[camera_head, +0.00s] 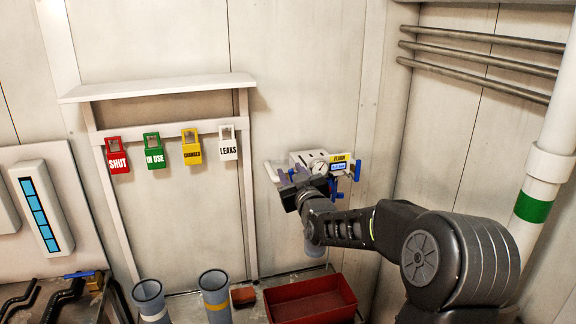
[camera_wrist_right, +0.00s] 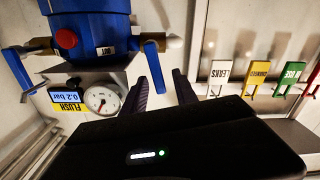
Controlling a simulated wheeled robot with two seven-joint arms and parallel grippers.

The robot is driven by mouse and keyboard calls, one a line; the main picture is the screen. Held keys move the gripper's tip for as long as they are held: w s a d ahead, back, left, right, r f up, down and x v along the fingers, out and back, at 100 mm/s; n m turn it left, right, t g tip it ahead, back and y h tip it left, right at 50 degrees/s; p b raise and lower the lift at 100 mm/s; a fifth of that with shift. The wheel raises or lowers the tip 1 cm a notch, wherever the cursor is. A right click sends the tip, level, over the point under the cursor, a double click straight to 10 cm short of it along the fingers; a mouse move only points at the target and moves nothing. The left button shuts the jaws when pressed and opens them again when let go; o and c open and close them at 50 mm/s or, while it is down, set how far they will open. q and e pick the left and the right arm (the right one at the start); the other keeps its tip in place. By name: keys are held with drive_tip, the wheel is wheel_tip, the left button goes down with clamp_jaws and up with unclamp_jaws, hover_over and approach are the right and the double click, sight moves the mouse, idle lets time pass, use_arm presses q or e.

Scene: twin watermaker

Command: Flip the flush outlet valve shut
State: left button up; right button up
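The flush unit (camera_head: 310,158) is on the back wall, with a FLUSH label (camera_wrist_right: 66,106), a 0.2 bar display and a round gauge (camera_wrist_right: 102,99). In the wrist view the picture is upside down, and the blue housing (camera_wrist_right: 90,30) carries an OUT mark beside the outlet valve's blue lever (camera_wrist_right: 154,68). That lever runs lengthwise between my right gripper's (camera_wrist_right: 160,76) dark fingers, which are apart; contact is not clear. In the head view my right gripper (camera_head: 291,180) covers the unit's left side. My left gripper is not in view.
A second blue lever (camera_head: 357,170) is on the unit's right side. Tags (camera_head: 191,147) hang on a rail to the left, below a shelf (camera_head: 158,87). A red bin (camera_head: 312,300) and grey cups (camera_head: 215,295) stand below. Pipes (camera_head: 480,55) run along the right wall.

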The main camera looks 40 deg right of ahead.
sight(291, 172)
drive_tip(key=shift+p+x, duration=0.35)
drive_tip(key=shift+x, duration=1.25)
drive_tip(key=shift+c, duration=0.3)
clamp_jaws()
